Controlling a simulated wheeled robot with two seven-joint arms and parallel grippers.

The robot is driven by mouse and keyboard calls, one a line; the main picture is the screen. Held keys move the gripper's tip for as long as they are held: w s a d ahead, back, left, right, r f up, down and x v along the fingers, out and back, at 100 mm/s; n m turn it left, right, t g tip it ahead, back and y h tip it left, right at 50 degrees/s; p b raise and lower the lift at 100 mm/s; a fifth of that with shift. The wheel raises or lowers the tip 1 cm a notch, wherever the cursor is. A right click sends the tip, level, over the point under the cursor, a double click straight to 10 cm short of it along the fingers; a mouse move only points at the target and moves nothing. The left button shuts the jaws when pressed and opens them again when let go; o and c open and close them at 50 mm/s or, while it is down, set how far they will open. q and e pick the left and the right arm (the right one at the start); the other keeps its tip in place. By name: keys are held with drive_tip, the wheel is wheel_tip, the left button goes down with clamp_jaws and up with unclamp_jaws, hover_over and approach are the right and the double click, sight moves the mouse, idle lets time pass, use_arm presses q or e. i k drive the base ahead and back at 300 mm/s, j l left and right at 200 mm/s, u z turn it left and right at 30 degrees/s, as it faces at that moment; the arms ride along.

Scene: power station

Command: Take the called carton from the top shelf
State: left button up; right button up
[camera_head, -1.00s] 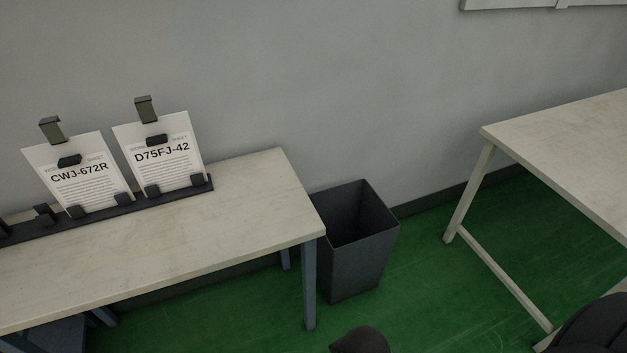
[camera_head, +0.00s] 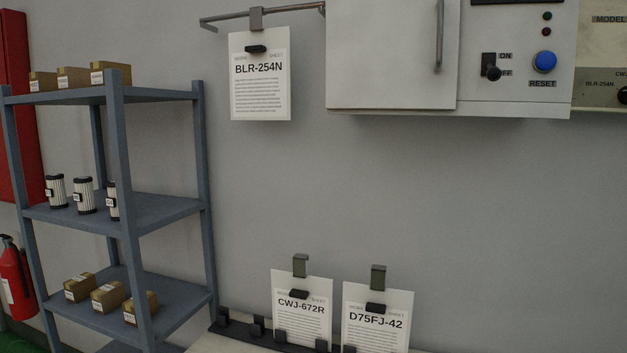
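Three small brown cartons with white labels stand in a row on the top shelf of the blue-grey rack (camera_head: 150,92) at the left: a left carton (camera_head: 42,82), a middle carton (camera_head: 72,78) and a right carton (camera_head: 108,70). Their labels are too small to read. A work sheet (camera_head: 260,90) reading BLR-254N hangs from a rail beside the cabinet. Two more sheets, CWJ-672R (camera_head: 301,312) and D75FJ-42 (camera_head: 376,322), stand in a dark holder (camera_head: 262,341) at the bottom. Neither of my grippers is in view.
Black-and-white filter cylinders (camera_head: 84,196) stand on the middle shelf and more cartons (camera_head: 107,297) on the lower one. A wall cabinet (camera_head: 392,55) with a blue RESET button (camera_head: 544,61) is at upper right. A red extinguisher (camera_head: 17,280) is at far left.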

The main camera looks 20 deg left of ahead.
sight(69, 77)
drive_tip(key=u, duration=1.9)
drive_tip(key=i+j, duration=0.3)
drive_tip(key=i, duration=0.15)
